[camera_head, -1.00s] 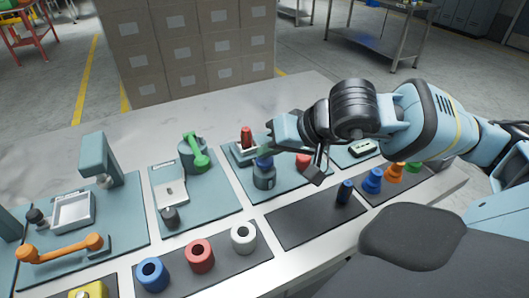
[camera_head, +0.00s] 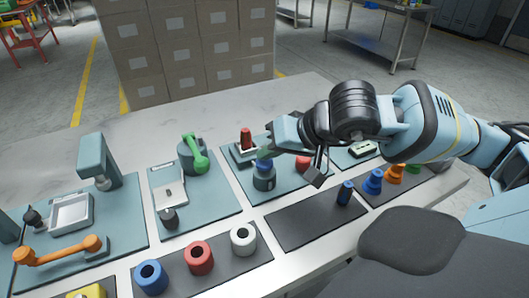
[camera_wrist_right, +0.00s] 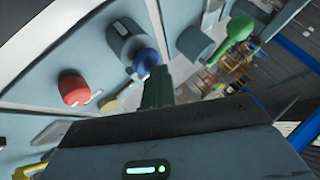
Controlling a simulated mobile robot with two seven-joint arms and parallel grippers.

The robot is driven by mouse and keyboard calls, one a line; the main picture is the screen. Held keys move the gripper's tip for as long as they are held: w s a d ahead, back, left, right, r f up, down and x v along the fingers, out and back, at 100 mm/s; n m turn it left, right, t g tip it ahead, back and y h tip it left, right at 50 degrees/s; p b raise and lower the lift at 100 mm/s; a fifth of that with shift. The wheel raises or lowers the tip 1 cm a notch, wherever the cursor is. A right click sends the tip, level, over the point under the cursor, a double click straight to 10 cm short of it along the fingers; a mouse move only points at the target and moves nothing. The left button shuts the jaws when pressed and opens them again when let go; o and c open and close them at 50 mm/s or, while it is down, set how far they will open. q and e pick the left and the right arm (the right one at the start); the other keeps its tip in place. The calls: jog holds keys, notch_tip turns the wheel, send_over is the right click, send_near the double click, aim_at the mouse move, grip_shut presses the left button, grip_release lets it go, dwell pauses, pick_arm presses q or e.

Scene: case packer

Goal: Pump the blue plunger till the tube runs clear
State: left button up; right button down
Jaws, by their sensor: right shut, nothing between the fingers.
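The blue plunger (camera_head: 264,163) sits on a dark round base (camera_head: 264,179) on a teal panel. An upright tube filled with red (camera_head: 246,138) stands in a holder just behind it. My right gripper (camera_head: 266,153) is shut and empty, its tips right at the plunger's top. In the right wrist view the shut fingers (camera_wrist_right: 157,88) reach the blue knob (camera_wrist_right: 146,62); whether they touch it I cannot tell. My left gripper is not in view.
A green lever (camera_head: 197,155) stands to the left. A dark mat (camera_head: 300,222) in front holds one dark blue cylinder (camera_head: 345,192) and is otherwise bare.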

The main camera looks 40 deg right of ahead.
aim_at(269, 163)
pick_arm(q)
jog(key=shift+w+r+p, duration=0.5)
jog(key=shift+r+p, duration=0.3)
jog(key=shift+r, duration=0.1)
pick_arm(e)
jog(key=shift+r, duration=1.5)
jog(key=shift+r, duration=0.1)
jog(key=shift+r+p, duration=0.35)
jog(key=shift+r, duration=0.15)
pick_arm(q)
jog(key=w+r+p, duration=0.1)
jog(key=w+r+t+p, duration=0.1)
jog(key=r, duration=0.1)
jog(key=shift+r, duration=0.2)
pick_arm(e)
notch_tip(269, 163, up, 4)
jog(key=shift+f, duration=0.1)
